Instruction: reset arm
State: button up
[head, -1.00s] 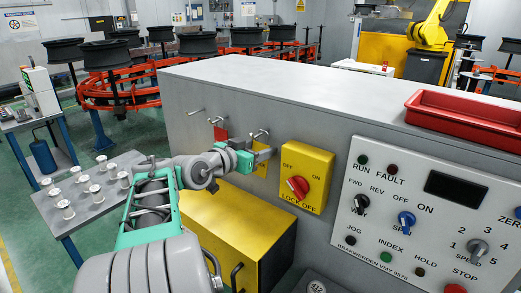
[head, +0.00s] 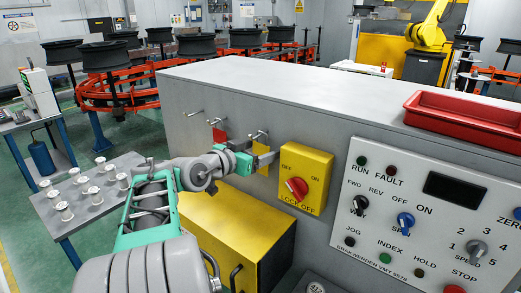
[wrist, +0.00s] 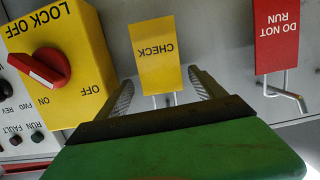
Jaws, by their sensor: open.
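My gripper (head: 266,159) is at the grey cabinet's front, left of the yellow lockout switch box. In the wrist view my gripper (wrist: 163,84) is open, its two fingers apart. A yellow CHECK tag (wrist: 158,52) hangs upside down in that picture, on a hook between and beyond the fingers. The fingers do not appear to close on it. The tag (head: 261,166) is partly hidden by my gripper in the head view. A red DO NOT RUN tag (wrist: 276,35) hangs on another hook beside it.
The lockout box (head: 305,177) with its red knob (head: 297,188) is close to my gripper's right. A control panel (head: 430,215) is farther right. A red tray (head: 465,122) lies on the cabinet top. A yellow box (head: 240,235) stands below my arm. A small table (head: 95,212) holds several spools.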

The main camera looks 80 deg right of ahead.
jog(key=shift+w+a, duration=0.2)
jog(key=shift+a, duration=0.1)
jog(key=b+v, duration=0.2)
jog(key=v, duration=0.5)
jog(key=w+a+f+n+t+y, duration=0.35)
jog(key=w+a+f+n, duration=0.2)
jog(key=f, duration=0.55)
jog(key=w+a+f+n+t+y, duration=0.2)
jog(key=w+a+f+n+y, duration=0.3)
jog(key=f, duration=0.5)
jog(key=w+a+n+t+y, duration=0.1)
jog(key=w+a+n+y, duration=0.1)
jog(key=a, duration=1)
jog(key=w+a+f+n+t+y, duration=0.1)
jog(key=w+a+n, duration=0.3)
jog(key=a, duration=0.8)
jog(key=w+a+n+t+y, duration=0.2)
jog(key=a+n, duration=0.4)
jog(key=a, duration=0.6)
jog(key=shift+w+a+f+y, duration=0.3)
jog(key=shift+w+y, duration=0.15)
jog(key=shift+w, duration=0.5)
